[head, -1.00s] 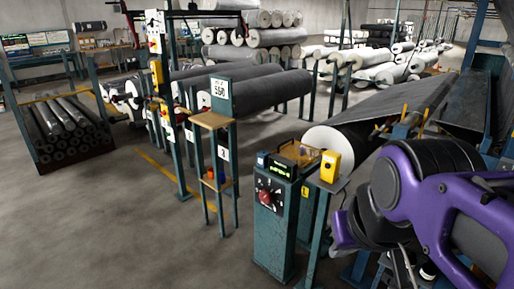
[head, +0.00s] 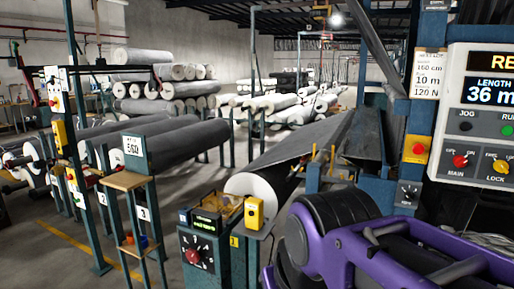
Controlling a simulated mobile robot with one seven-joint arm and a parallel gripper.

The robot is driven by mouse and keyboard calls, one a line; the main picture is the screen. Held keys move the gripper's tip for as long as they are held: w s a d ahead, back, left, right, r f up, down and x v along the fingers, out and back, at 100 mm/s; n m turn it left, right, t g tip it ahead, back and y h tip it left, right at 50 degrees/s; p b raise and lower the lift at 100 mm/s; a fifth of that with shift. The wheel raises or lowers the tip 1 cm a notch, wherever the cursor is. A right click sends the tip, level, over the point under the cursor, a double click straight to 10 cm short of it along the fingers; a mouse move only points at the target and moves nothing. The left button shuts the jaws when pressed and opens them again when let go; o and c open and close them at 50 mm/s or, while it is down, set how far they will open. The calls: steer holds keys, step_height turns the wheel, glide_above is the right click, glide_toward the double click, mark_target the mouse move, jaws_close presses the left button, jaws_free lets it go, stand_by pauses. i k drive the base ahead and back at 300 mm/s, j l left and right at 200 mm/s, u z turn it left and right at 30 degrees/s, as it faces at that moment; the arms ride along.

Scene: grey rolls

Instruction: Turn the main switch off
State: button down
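The control panel (head: 493,118) stands at the right edge of the head view, cut off by the frame. Its red rotary switch (head: 460,160) sits above the label MAIN, at the panel's lower left. Small marks stand on both sides of the knob, but its exact setting is too small to read. My purple and black arm (head: 345,240) fills the lower right, below and left of the panel, apart from the switch. I cannot make out my gripper's fingers in this view.
A key switch marked LOCK (head: 498,165) is right of MAIN. A yellow box with a red button (head: 415,149) hangs left of the panel. A teal post (head: 205,268) with another red knob stands lower middle.

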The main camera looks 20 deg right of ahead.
mark_target(460, 162)
steer(key=z, duration=2.1)
steer(key=i+l+z, duration=0.15)
